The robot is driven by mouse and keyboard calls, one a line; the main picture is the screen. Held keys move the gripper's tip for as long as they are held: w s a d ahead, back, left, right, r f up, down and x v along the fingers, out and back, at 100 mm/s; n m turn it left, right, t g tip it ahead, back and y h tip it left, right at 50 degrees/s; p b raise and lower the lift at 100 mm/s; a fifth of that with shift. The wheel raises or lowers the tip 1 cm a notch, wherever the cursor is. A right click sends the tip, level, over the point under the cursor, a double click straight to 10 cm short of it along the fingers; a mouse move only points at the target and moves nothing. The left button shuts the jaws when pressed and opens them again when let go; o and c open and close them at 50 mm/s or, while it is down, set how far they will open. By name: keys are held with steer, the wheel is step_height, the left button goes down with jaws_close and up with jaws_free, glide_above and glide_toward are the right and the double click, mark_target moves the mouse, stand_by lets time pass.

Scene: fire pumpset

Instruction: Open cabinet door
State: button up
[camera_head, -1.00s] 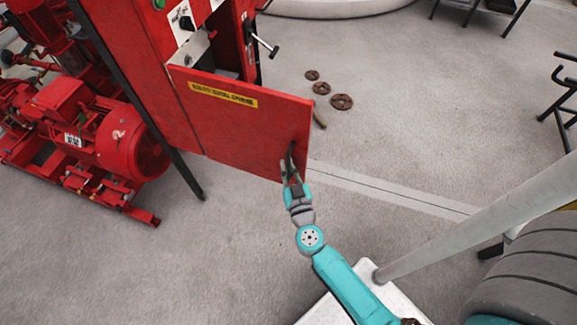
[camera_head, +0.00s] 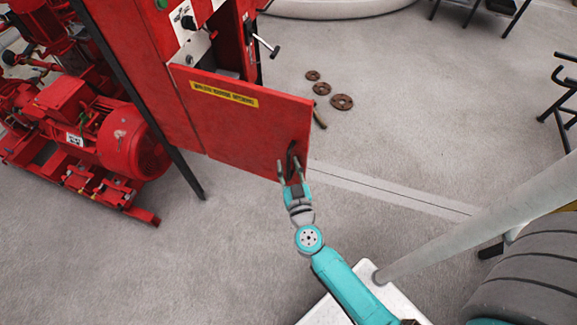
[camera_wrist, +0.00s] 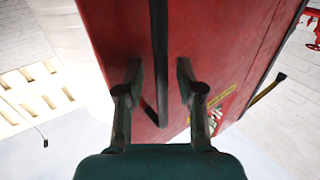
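The red cabinet door (camera_head: 238,128) with a yellow label stands swung out from the red cabinet (camera_head: 140,60), with a gap along its top showing the inside. A dark handle (camera_head: 291,160) is near the door's right edge. My gripper (camera_head: 291,171) is at the handle with its fingers spread apart. In the wrist view, my gripper (camera_wrist: 160,78) is open, one finger on each side of the dark handle (camera_wrist: 159,65). The fingers show gaps to the handle.
A red pump motor (camera_head: 125,140) stands left of the cabinet. Several rusty rings (camera_head: 341,102) and a small rod lie on the floor behind the door. A pale pole (camera_head: 470,228) rises at the right. Grey floor is clear in front of the door.

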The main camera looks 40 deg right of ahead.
steer(key=shift+s, duration=0.1)
steer(key=v, duration=1.2)
stand_by(0.4)
steer(key=s+a+r+n+y, duration=0.2)
steer(key=s+a+r+y, duration=0.1)
steer(key=s, duration=0.7)
steer(key=s+a+r+n+g+y, duration=0.1)
steer(key=s+a+r+n+y, duration=0.2)
steer(key=s, duration=0.7)
step_height(320, 180, up, 4)
steer(key=shift+s+r+y, duration=0.2)
steer(key=shift+y, duration=0.9)
